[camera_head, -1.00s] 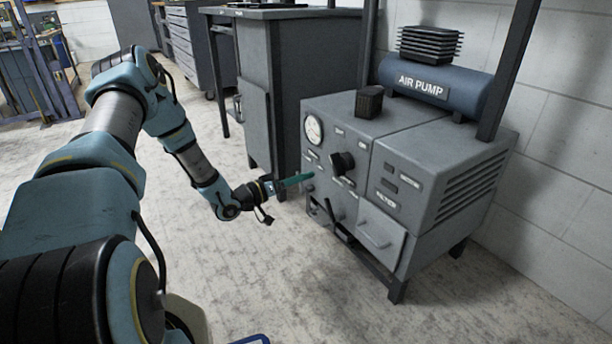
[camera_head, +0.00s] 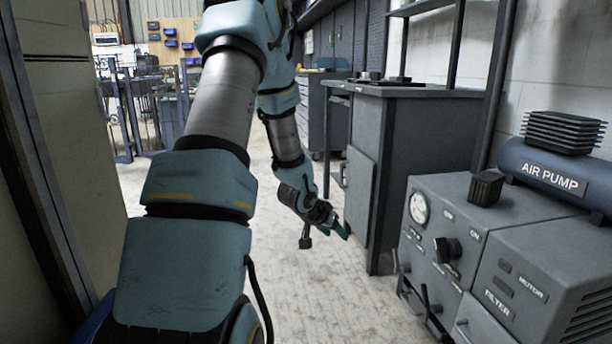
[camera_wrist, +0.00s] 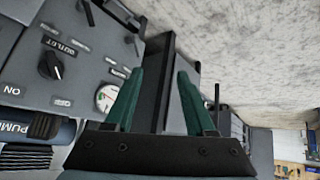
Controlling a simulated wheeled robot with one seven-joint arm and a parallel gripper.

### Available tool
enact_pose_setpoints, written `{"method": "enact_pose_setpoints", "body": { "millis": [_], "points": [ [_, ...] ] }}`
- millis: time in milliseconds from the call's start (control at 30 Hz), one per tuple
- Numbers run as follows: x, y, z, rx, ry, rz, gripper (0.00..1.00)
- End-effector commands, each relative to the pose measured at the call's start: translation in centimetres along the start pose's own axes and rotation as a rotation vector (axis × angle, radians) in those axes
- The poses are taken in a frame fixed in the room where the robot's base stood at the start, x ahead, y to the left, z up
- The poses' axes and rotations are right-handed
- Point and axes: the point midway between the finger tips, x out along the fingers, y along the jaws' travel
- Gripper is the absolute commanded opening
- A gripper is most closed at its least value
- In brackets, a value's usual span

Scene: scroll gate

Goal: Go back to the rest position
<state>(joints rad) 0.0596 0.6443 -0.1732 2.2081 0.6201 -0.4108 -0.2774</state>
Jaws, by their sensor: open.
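My gripper (camera_wrist: 158,105) shows in the wrist view with two green fingers spread apart and nothing between them. In the head view my gripper (camera_head: 342,228) is low, left of the grey air pump machine (camera_head: 459,221) and apart from it. The machine has a round gauge (camera_head: 418,207), a black knob (camera_head: 447,250) and a blue tank (camera_head: 556,181) on top. In the wrist view the machine's panel (camera_wrist: 84,40) is at the left, with its knob (camera_wrist: 51,65) and gauge (camera_wrist: 107,98).
A grey cabinet (camera_head: 395,165) stands behind the machine. A dark post and pale wall (camera_head: 70,190) rise at the left edge. A blue frame (camera_head: 125,125) stands far back. The floor (camera_head: 330,290) between is clear.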

Motion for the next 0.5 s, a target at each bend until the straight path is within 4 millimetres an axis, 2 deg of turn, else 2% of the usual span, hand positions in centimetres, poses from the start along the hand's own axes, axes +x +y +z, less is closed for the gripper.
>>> {"method": "enact_pose_setpoints", "body": {
  "millis": [33,200,300,500],
  "points": [
    [-2.6,-1.2,0.5,-0.014,-0.047,-0.066,0.55],
    [-10.7,-3.4,4.4,-0.116,-0.231,-0.233,0.55],
    [-14.8,-3.3,6.8,-0.185,-0.32,-0.282,0.55],
    [-20.8,-1.5,10.8,-0.311,-0.452,-0.307,0.55]
  ]
}}
